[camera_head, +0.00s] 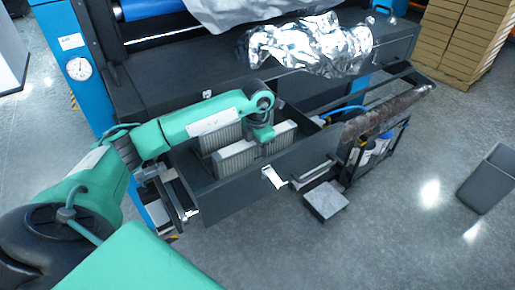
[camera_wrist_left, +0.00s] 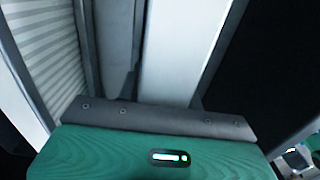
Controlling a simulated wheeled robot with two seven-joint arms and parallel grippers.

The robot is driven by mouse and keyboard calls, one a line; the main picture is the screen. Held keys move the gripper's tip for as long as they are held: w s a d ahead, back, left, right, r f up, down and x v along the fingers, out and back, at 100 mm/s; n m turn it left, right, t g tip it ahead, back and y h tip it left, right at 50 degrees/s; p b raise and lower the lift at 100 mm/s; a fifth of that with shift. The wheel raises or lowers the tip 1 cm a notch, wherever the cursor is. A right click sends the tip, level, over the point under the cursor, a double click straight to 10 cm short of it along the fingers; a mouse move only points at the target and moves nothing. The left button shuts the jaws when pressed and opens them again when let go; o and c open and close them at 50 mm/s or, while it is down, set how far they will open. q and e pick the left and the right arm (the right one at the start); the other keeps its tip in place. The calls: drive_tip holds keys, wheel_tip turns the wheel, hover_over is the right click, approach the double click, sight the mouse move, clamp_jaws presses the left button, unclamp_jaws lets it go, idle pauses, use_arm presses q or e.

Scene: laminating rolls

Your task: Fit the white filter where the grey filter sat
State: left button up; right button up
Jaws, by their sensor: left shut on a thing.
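An open black drawer (camera_head: 236,196) holds two upright pleated filters. The rear one (camera_head: 219,136) looks greyer; the front one (camera_head: 236,158) has a paler frame and looks like the white filter. My left gripper (camera_head: 262,134) reaches down over the front filter and is shut on it, hiding part of its top edge. In the left wrist view, a pale smooth frame edge (camera_wrist_left: 178,50) runs up beside a dark grey finger (camera_wrist_left: 115,45). Pleats of a filter (camera_wrist_left: 40,40) show at the left. Whether the held filter touches the drawer floor cannot be told. My right gripper is out of view.
A black machine bench (camera_head: 170,75) with crumpled silver foil (camera_head: 310,45) stands behind the drawer. A rack with bottles (camera_head: 375,148) and a brown roll (camera_head: 388,112) is to the right. A low grey-topped block (camera_head: 325,201) and a dark bin (camera_head: 489,181) stand on the floor.

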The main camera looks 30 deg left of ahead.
use_arm(q)
drive_tip(key=shift+f, duration=0.2)
drive_tip(key=o, duration=1.2)
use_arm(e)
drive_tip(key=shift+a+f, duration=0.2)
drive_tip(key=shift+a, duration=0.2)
use_arm(q)
drive_tip(key=shift+r+p, duration=0.35)
drive_tip(key=shift+r, duration=0.05)
drive_tip(key=shift+w+r+b, duration=0.1)
drive_tip(key=shift+r+b, duration=0.15)
drive_tip(key=shift+b, duration=0.15)
wheel_tip(320, 180, up, 10)
drive_tip(key=b, duration=0.4)
drive_tip(key=shift+r, duration=0.1)
drive_tip(key=shift+r+b, duration=0.3)
drive_tip(key=shift+r, duration=0.4)
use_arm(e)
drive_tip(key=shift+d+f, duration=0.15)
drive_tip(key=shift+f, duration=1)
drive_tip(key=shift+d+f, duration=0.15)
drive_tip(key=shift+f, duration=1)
